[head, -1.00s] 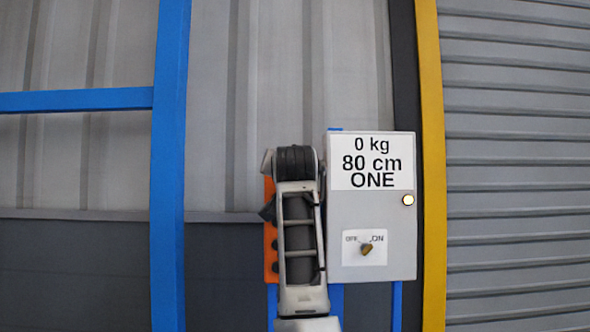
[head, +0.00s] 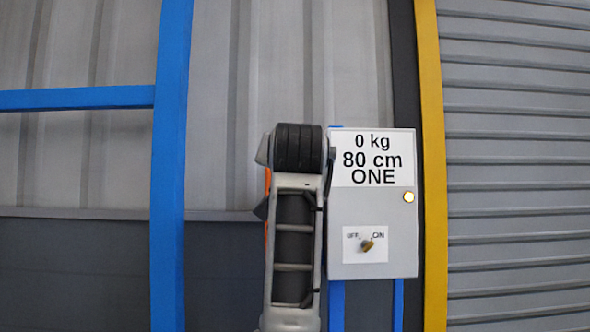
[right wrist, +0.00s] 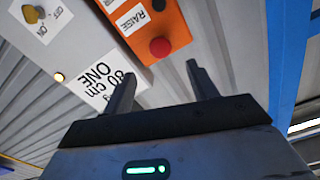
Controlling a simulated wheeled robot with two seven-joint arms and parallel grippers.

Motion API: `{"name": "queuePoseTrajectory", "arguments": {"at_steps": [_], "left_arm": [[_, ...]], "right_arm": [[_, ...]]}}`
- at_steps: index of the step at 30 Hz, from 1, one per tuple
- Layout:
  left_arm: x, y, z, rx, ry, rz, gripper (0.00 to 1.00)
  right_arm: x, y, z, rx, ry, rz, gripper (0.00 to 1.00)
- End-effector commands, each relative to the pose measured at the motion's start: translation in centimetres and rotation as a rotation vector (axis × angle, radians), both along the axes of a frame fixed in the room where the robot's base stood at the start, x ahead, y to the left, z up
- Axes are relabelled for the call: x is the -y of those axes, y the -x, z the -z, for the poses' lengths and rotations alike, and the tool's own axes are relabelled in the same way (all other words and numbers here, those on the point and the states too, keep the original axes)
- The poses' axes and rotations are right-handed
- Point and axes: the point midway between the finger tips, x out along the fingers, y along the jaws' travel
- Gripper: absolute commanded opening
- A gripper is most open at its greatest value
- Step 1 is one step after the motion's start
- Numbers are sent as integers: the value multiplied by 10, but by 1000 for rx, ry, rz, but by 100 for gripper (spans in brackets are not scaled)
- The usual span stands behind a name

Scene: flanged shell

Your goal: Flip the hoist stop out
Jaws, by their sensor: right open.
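The hoist stop is a red mushroom button (right wrist: 160,47) on an orange control box (right wrist: 172,22), seen in the right wrist view. My right gripper (right wrist: 160,74) is open and empty. Its two fingertips are spread to either side of the red button and appear apart from it. I cannot tell whether the button is pressed in. In the head view my own arm covers nearly all of the orange box (head: 267,185), and the button and gripper are hidden there. My left gripper is not in view.
A grey panel (head: 345,215) right of the orange box has a "0 kg 80 cm ONE" label (head: 372,158), a lit lamp (head: 408,197) and an OFF/ON knob (head: 367,246) turned toward ON. A blue post (head: 168,200) stands left, a yellow post (head: 430,150) right.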

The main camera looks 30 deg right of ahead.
Motion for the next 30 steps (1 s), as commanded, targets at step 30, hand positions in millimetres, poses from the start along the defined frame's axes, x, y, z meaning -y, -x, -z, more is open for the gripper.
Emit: {"name": "queuePoseTrajectory", "arguments": {"at_steps": [30], "left_arm": [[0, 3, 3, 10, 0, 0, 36]], "right_arm": [[-36, 59, -1, -1, 0, 0, 58]]}}
